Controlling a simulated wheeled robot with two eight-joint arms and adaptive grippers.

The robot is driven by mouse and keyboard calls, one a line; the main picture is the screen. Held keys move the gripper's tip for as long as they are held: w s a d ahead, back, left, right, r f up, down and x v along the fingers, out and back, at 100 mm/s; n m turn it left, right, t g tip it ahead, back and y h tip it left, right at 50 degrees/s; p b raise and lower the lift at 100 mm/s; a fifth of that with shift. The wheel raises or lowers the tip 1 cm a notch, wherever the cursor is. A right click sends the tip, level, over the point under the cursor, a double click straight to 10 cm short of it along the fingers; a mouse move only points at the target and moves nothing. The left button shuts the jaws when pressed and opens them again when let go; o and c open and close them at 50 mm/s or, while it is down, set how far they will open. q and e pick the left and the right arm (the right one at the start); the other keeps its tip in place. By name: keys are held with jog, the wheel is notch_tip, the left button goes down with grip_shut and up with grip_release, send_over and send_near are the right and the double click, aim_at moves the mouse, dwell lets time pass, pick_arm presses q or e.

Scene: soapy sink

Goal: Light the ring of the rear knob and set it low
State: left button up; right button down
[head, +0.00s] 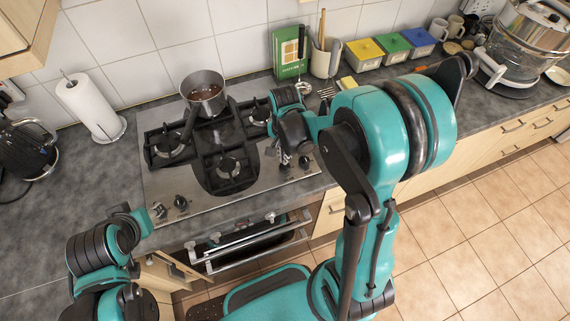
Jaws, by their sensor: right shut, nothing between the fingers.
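The steel hob (160,184) has dark burners with black grates. Two black knobs stand at its front left: one nearer the corner (160,211) and one just right of it (181,203). More knobs (304,163) are at its front right, partly covered by my right gripper. I cannot tell which knob is the rear one. I see no flame on any ring. My right gripper (283,156) points down over the hob's right side, close to these knobs; it looks shut and empty, and contact cannot be made out.
A saucepan (204,91) with dark contents stands on the back burner, its handle pointing forward. A paper towel roll (88,104) and a black kettle (28,148) stand on the left. A green box (288,54) and utensil pot (325,58) stand behind. An oven handle (235,246) projects below.

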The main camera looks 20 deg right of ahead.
jog(key=shift+f+b, duration=0.85)
jog(key=shift+f, duration=0.15)
jog(key=shift+r, duration=0.15)
dwell(2.3)
jog(key=shift+r+p, duration=2.7)
jog(key=shift+r, duration=0.75)
jog(key=s+a+n+t+b, duration=0.3)
jog(key=s+n+t+b, duration=0.4)
jog(key=n+b, duration=0.5)
jog(key=shift+s+a+f+n+b, duration=0.3)
jog(key=shift+s+f+b, duration=0.15)
jog(key=shift+s+b, duration=0.35)
